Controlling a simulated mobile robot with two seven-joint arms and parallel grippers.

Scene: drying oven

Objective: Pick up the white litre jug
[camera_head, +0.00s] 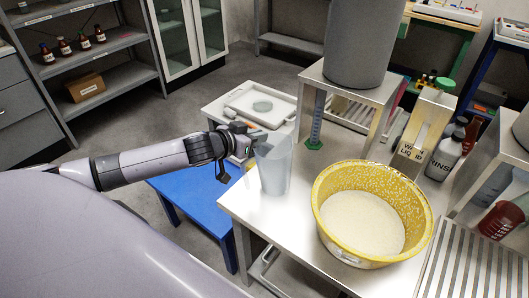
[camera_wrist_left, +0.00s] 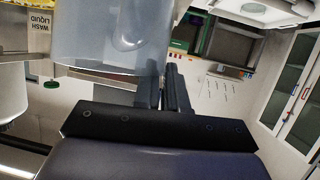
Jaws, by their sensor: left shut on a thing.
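The white litre jug (camera_head: 275,166) is pale and translucent and looks upright at the left side of the metal table. It also shows at the top of the left wrist view (camera_wrist_left: 105,38), cut off by the frame. My left gripper (camera_head: 252,141) reaches in from the left and is shut on the jug at its upper left side. In the left wrist view its dark fingers (camera_wrist_left: 171,88) are close together beside the jug wall. The exact grip spot is partly hidden. I cannot tell whether the jug's base touches the table. My right gripper is not in view.
A yellow speckled basin (camera_head: 404,190) with pale contents stands right of the jug. Behind are a white tray (camera_head: 283,118), a green-based cylinder (camera_head: 316,125) and a metal stand (camera_head: 345,80). Bottles (camera_head: 445,155) crowd the right. A blue low table (camera_head: 190,200) is at the left.

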